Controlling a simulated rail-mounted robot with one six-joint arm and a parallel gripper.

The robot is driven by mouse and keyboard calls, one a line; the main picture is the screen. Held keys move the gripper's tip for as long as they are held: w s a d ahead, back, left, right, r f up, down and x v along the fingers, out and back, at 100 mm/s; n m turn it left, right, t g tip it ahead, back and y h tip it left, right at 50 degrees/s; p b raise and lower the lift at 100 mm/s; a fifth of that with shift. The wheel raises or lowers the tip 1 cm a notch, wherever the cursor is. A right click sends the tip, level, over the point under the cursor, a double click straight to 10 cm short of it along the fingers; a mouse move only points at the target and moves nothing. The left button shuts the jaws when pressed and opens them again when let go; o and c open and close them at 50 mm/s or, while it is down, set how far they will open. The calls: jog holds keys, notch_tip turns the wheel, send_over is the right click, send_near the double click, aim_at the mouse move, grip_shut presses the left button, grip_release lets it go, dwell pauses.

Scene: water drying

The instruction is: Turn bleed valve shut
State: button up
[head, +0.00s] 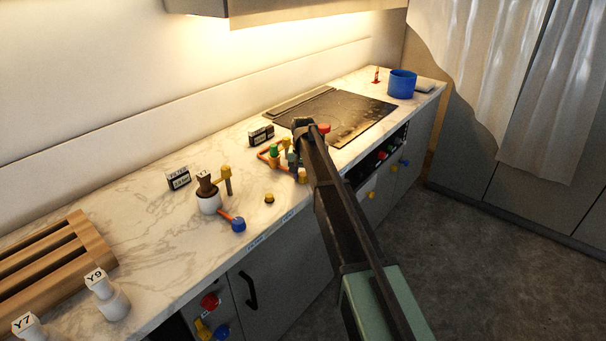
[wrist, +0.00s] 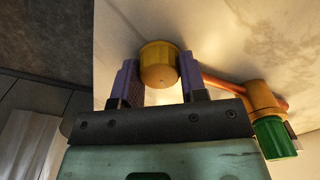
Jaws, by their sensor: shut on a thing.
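In the wrist view, a yellow round knob (wrist: 159,62) sits between the two purple fingers of my gripper (wrist: 158,78), which is shut on it. An orange-brown pipe (wrist: 228,88) runs right from behind the knob to a yellow-orange fitting (wrist: 262,97) with a green knob (wrist: 276,138). In the head view, the pipe assembly with its green knob (head: 274,149) stands on the counter beside the cooktop. My arm partly covers that assembly, and my fingers cannot be made out there. No label tells which knob is the bleed valve.
A blue pot (head: 402,84) stands beyond the cooktop (head: 345,112). Open floor (head: 480,240) lies right.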

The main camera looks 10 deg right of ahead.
aim_at(303, 174)
jog(key=m, duration=0.4)
jog(key=shift+m, duration=2.6)
jog(key=o, duration=0.9)
notch_tip(303, 174, up, 11)
jog(key=p, duration=1)
jog(key=shift+f+p, duration=0.1)
jog(key=shift+p, duration=0.3)
